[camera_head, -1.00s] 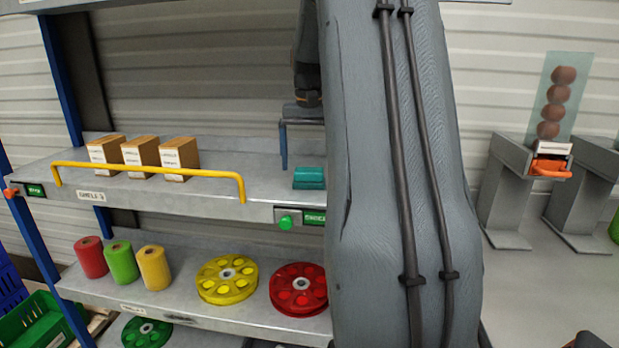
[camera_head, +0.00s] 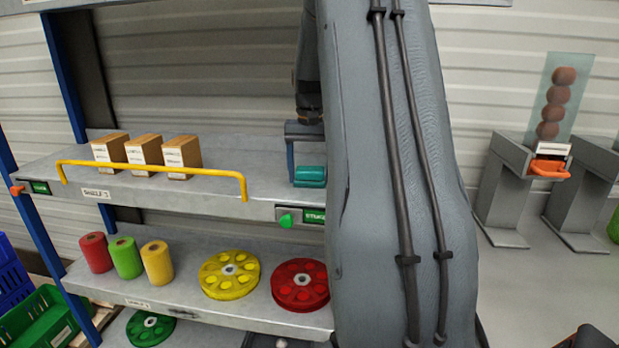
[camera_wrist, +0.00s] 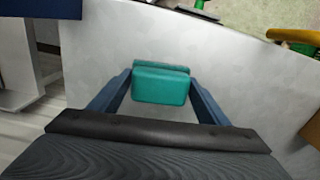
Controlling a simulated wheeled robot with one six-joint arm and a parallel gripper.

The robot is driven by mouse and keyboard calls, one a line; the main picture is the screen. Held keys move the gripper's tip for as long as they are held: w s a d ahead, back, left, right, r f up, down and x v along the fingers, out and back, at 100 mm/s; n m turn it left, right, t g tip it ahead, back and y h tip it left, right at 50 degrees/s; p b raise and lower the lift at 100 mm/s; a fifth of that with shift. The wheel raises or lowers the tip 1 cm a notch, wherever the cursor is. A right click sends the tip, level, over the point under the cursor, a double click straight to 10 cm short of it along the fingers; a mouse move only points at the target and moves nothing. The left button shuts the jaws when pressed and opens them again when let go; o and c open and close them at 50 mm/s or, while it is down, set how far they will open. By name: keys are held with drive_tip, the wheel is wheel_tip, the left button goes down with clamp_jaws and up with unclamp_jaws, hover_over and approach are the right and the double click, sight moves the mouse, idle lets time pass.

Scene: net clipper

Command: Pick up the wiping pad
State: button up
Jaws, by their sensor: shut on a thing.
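The wiping pad (camera_head: 310,176) is a teal block on the top shelf, right of the yellow rail. It also shows in the wrist view (camera_wrist: 160,84), between the two blue fingers. My gripper (camera_wrist: 158,88) is shut on the pad, with one finger at each side. In the head view my gripper (camera_head: 305,160) comes down over the pad from above. The right finger is partly hidden behind my arm. The pad appears at or very near the shelf surface; I cannot tell whether it touches it.
The top shelf (camera_head: 225,200) holds a yellow rail (camera_head: 150,168) and three small boxes (camera_head: 144,154). A green button (camera_head: 286,221) is on its front edge. Below are coloured spools (camera_head: 126,258), a yellow disc (camera_head: 230,274) and a red disc (camera_head: 300,286). Grey stands (camera_head: 505,190) are at right.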

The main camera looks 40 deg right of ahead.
sight(310, 168)
wheel_tip(310, 168, up, 10)
drive_tip(key=b, duration=0.2)
drive_tip(key=shift+b, duration=0.35)
